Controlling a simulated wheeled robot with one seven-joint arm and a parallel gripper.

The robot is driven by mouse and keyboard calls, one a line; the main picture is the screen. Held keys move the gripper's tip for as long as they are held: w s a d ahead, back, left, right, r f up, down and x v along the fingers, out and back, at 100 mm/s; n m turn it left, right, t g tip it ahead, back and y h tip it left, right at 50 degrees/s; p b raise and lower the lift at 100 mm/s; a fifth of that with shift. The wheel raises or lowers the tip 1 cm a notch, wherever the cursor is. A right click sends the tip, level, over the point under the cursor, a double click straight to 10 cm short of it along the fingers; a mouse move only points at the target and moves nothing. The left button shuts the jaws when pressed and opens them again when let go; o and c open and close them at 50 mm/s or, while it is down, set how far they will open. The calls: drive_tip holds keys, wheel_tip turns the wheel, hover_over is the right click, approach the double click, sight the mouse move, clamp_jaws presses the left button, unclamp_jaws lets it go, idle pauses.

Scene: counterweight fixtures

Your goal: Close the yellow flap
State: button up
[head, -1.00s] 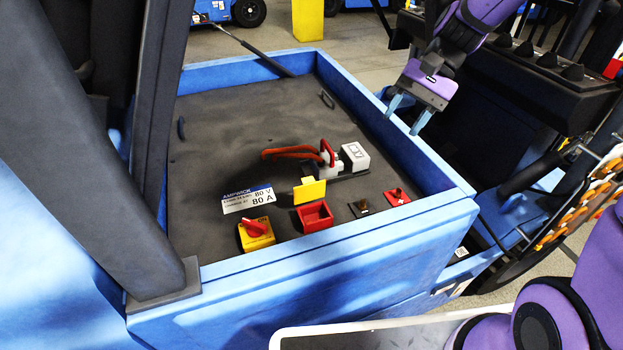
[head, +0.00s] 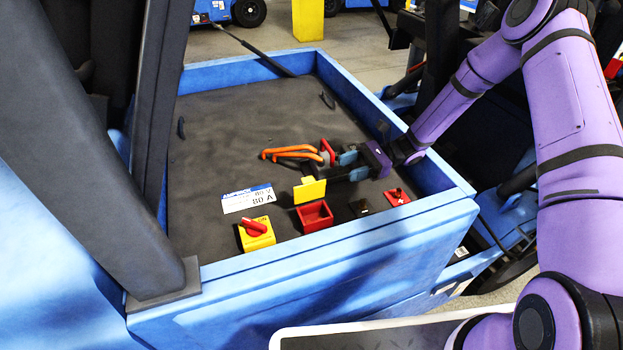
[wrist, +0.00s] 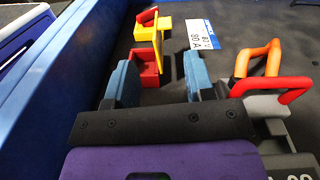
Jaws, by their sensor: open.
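The yellow flap (head: 310,190) stands raised at the back edge of a small open red box (head: 314,215) on the dark panel. In the wrist view the flap (wrist: 158,45) shows nearly edge-on beyond my fingers, with the red box (wrist: 147,68) beside it. My gripper (head: 340,166) is low over the panel, to the right of the flap and slightly behind it. Its two blue fingers are apart with nothing between them, and the flap shows through the gap (wrist: 162,85). I cannot tell the exact distance from fingertip to flap.
A yellow switch with a red knob (head: 256,232) is left of the box; a black switch (head: 362,208) and a red one (head: 396,197) are right. A blue wall (head: 440,207) rims the panel.

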sight(312, 179)
drive_tip(key=shift+m+y, duration=0.3)
drive_tip(key=x, duration=0.7)
drive_tip(key=f+x, duration=0.1)
drive_tip(key=x, duration=0.3)
drive_tip(key=shift+w+f, duration=0.1)
drive_tip(key=shift+w, duration=0.2)
drive_tip(key=shift+c, duration=0.5)
clamp_jaws()
